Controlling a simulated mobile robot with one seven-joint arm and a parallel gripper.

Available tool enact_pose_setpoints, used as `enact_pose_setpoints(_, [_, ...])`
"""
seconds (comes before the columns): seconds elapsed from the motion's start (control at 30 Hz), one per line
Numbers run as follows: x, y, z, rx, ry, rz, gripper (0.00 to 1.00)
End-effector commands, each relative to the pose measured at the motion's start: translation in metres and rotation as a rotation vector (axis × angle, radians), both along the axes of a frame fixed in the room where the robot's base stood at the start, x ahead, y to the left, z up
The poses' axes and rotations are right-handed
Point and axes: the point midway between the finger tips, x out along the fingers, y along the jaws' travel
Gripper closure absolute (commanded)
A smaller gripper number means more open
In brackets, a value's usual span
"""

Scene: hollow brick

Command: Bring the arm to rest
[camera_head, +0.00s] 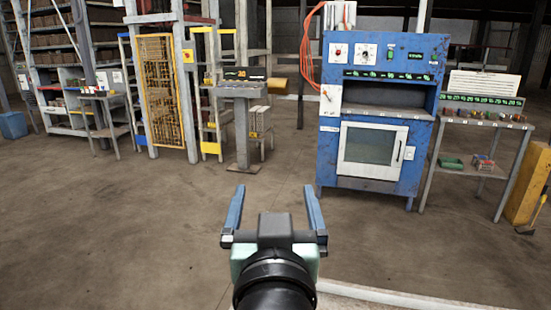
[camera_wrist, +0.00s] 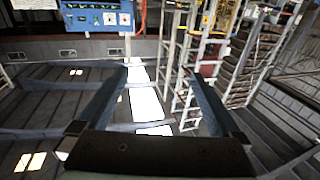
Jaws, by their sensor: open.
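My gripper (camera_head: 274,207) is at the bottom centre of the head view, with its two blue-grey fingers spread wide apart and nothing between them. It is held out in front of me above the concrete floor, clear of the machines. In the wrist view my gripper (camera_wrist: 158,88) is also open, its fingers reaching up the frame with only background between them. That view looks past the fingers at racks and a dark surface with bright patches.
A blue machine (camera_head: 376,110) with a windowed door stands ahead to the right. A side table (camera_head: 478,122) with small items is beside it. A pedestal console (camera_head: 243,125) and a yellow mesh gate (camera_head: 158,92) stand at centre left. The floor (camera_head: 110,220) at left is clear.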

Motion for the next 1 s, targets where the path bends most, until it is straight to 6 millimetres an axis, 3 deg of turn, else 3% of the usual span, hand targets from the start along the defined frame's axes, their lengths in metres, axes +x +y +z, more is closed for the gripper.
enact_pose_setpoints(0.03, [-0.005,-0.001,0.06,-0.005,-0.092,-0.003,0.0])
enact_pose_setpoints(0.1, [-0.018,-0.001,0.113,-0.006,-0.213,-0.003,0.0])
enact_pose_setpoints(0.3, [-0.069,-0.001,0.246,-0.007,-0.539,-0.006,0.0])
enact_pose_setpoints(0.4, [-0.094,-0.001,0.29,-0.008,-0.662,-0.006,0.0])
enact_pose_setpoints(0.5, [-0.113,-0.001,0.316,-0.008,-0.744,-0.007,0.0])
enact_pose_setpoints(0.6, [-0.122,0.0,0.328,-0.008,-0.786,-0.007,0.0])
enact_pose_setpoints(1.0, [-0.124,0.0,0.328,-0.008,-0.793,-0.007,0.0])
